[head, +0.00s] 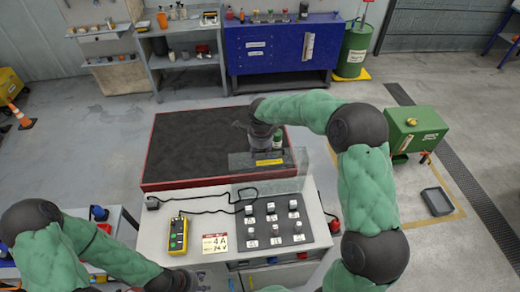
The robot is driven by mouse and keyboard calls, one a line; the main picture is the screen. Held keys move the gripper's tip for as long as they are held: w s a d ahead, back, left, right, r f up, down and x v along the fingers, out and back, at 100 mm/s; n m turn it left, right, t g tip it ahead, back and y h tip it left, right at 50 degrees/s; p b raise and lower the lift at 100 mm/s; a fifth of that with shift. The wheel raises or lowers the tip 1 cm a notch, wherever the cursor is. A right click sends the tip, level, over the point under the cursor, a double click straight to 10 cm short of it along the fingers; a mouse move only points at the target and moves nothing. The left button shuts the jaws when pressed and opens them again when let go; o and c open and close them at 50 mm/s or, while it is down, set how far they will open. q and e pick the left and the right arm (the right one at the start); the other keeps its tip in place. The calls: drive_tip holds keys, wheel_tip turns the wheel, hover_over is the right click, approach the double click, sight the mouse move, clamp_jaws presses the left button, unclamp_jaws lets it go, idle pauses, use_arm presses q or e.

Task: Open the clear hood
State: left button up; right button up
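The clear hood (262,182) is a see-through panel behind the switches of the white control box (190,205). A grey strip with a yellow label (268,162) shows at its back edge, by the dark runout table (185,140). My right gripper (258,137) is at the end of the arm that reaches in from the right. It is over the table's right part, just behind the strip; I cannot tell whether it touches the hood. Its fingers are too small and dark to read. My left gripper (185,282) is low at the bottom edge, in front of the box, its fingers unclear.
A yellow pendant (178,236) with a black cable lies on the box, left of several switches (272,222). A green box (415,128) and a dark tray (437,201) are on the floor at right.

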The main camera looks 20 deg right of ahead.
clamp_jaws()
drive_tip(key=s+a+b, duration=0.2)
drive_tip(key=s+b, duration=0.6)
drive_tip(key=b, duration=0.2)
drive_tip(key=shift+s+f+t, duration=0.2)
drive_tip(key=shift+f+t, duration=0.05)
drive_tip(key=shift+t, duration=0.15)
drive_tip(key=shift+a, duration=0.1)
drive_tip(key=shift+o, duration=0.6)
unclamp_jaws()
drive_tip(key=shift+w, duration=0.15)
drive_tip(key=shift+r, duration=0.15)
drive_tip(key=v, duration=1.1)
drive_tip(key=shift+s+r, duration=0.25)
drive_tip(key=shift+r, duration=0.1)
